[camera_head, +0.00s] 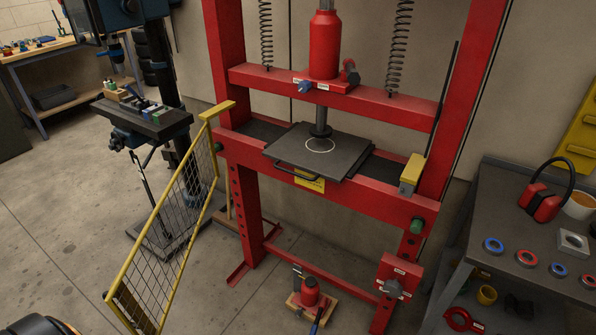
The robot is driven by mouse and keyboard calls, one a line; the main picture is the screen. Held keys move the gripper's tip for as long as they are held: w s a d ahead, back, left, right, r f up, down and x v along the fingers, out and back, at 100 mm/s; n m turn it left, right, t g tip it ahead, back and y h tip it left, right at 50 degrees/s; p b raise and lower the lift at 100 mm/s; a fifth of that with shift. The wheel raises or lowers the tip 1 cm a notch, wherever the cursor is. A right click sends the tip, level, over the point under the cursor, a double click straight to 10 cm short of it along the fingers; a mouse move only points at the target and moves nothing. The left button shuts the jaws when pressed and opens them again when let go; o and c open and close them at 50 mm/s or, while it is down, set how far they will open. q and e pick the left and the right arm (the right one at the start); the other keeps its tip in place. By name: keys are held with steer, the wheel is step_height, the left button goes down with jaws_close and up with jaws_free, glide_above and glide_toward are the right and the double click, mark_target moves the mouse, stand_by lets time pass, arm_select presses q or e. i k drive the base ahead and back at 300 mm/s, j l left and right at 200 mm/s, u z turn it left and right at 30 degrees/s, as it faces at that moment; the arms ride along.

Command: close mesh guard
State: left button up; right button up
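The mesh guard (157,206) is a yellow frame with dark wire mesh. It stands swung open at the left of the red press (222,60), slanting toward the lower left and away from the press front. Its upper end, with a short yellow bar (218,110), is beside the press's left post. The press front is uncovered, with a dark plate (345,160) under the ram. A yellow and grey block (411,173) sits at the right end of the press bed. Neither of my grippers shows in this view.
A grey bench (500,215) with red ear muffs (544,203) and several rings stands at the right. A drill press (150,118) stands behind the guard. A red bottle jack (310,292) is on the floor below the press.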

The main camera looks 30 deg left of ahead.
mark_target(118, 291)
steer(key=j+u, duration=0.1)
steer(key=j, duration=0.7)
steer(key=j+u, duration=0.15)
steer(key=j, duration=0.6)
steer(key=i+j+u, duration=0.1)
steer(key=j, duration=0.65)
